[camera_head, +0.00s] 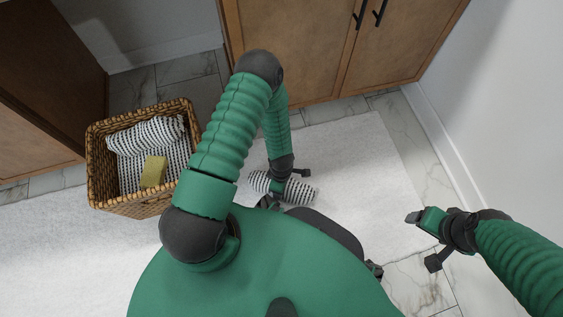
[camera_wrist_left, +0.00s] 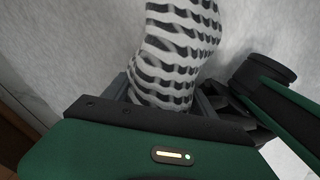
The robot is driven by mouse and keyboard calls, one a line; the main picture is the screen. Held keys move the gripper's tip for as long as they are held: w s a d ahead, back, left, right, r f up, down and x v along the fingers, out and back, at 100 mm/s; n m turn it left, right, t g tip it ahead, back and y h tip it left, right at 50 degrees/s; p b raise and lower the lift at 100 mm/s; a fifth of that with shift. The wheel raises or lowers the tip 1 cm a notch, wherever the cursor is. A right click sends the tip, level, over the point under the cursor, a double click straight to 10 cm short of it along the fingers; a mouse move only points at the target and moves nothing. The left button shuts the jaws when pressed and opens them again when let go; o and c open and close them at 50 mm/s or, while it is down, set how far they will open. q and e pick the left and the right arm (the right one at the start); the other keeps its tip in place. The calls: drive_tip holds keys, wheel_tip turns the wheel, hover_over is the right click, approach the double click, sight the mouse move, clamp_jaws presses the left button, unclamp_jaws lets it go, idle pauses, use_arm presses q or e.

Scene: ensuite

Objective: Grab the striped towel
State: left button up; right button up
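A rolled black-and-white striped towel (camera_head: 300,191) is low over or on the white rug, in front of my base; I cannot tell whether it touches the rug. My left gripper (camera_head: 275,190) reaches down across its middle. In the left wrist view the striped towel (camera_wrist_left: 175,55) runs up from between the fingers of my left gripper (camera_wrist_left: 165,98). The fingers sit against both sides of it and appear shut on it. My right gripper (camera_head: 415,217) is off to the right, apart from the towel, with nothing visible in it; its finger gap is unclear.
A wicker basket (camera_head: 97,170) at the left holds another rolled striped towel (camera_head: 147,136), striped cloth and a yellow block (camera_head: 153,171). A wooden cabinet (camera_head: 320,50) stands behind, a white wall (camera_head: 500,110) at the right. The white rug (camera_head: 350,150) is clear right of the towel.

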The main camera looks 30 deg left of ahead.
use_arm(q)
drive_tip(key=c, duration=0.7)
drive_tip(key=shift+w, duration=0.1)
drive_tip(key=shift+c, duration=0.5)
drive_tip(key=shift+r, duration=0.15)
